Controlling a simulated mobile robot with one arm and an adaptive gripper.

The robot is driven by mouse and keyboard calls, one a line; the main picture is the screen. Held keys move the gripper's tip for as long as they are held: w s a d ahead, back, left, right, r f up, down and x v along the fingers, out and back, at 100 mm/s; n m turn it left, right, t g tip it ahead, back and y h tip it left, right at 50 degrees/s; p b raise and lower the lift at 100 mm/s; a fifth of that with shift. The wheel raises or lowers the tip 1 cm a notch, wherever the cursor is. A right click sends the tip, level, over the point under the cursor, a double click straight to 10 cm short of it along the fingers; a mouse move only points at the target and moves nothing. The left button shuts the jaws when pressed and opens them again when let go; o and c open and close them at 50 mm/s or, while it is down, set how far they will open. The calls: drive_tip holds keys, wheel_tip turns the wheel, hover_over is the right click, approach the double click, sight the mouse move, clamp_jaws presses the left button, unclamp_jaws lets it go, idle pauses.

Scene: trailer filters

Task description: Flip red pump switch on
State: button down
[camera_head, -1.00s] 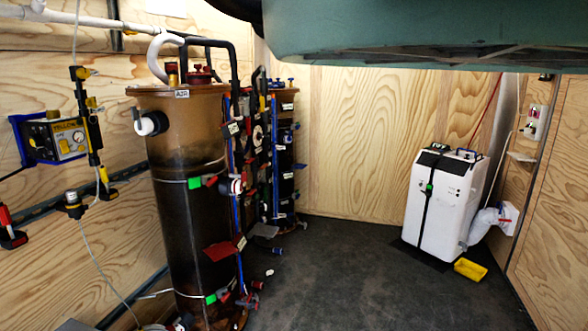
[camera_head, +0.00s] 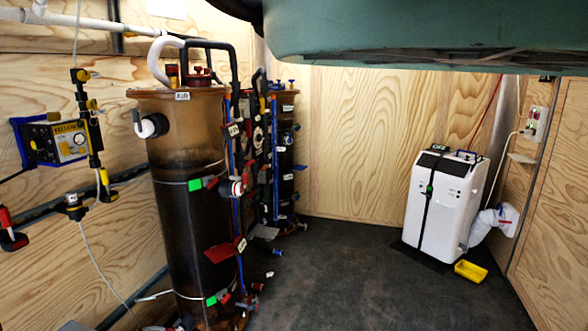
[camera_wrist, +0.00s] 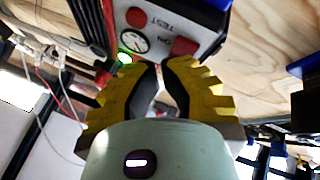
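In the wrist view, a pump control box (camera_wrist: 185,22) with a light front panel and red edging sits just beyond my fingertips. It bears a dial gauge (camera_wrist: 134,40), a red knob (camera_wrist: 136,17) and a red switch (camera_wrist: 183,46) near the lettering "ON" and "TEST". A small green light (camera_wrist: 125,57) glows at its lower left. My gripper (camera_wrist: 160,66) has yellow ribbed fingers with dark pads; they are partly open with a narrow gap, holding nothing visible. The fingertips appear just below the switch; contact cannot be told. My gripper is not visible in the head view.
In the head view, a blue-framed yellow pump box (camera_head: 66,142) hangs on the left wall beside a tall brown filter column (camera_head: 190,230). A white unit (camera_head: 436,205) and yellow tray (camera_head: 470,271) stand at the right. The floor (camera_head: 340,280) between is clear.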

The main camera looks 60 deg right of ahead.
drive_tip(key=shift+s+d, duration=0.2)
drive_tip(key=shift+s, duration=0.15)
drive_tip(key=shift+r, duration=0.1)
drive_tip(key=s+p, duration=0.1)
drive_tip(key=s+d+p, duration=0.1)
drive_tip(key=s, duration=0.1)
drive_tip(key=s+p, duration=0.1)
drive_tip(key=p, duration=0.1)
drive_tip(key=shift+s+d+r, duration=0.2)
drive_tip(key=shift+s+d, duration=0.15)
drive_tip(key=shift+r, duration=0.1)
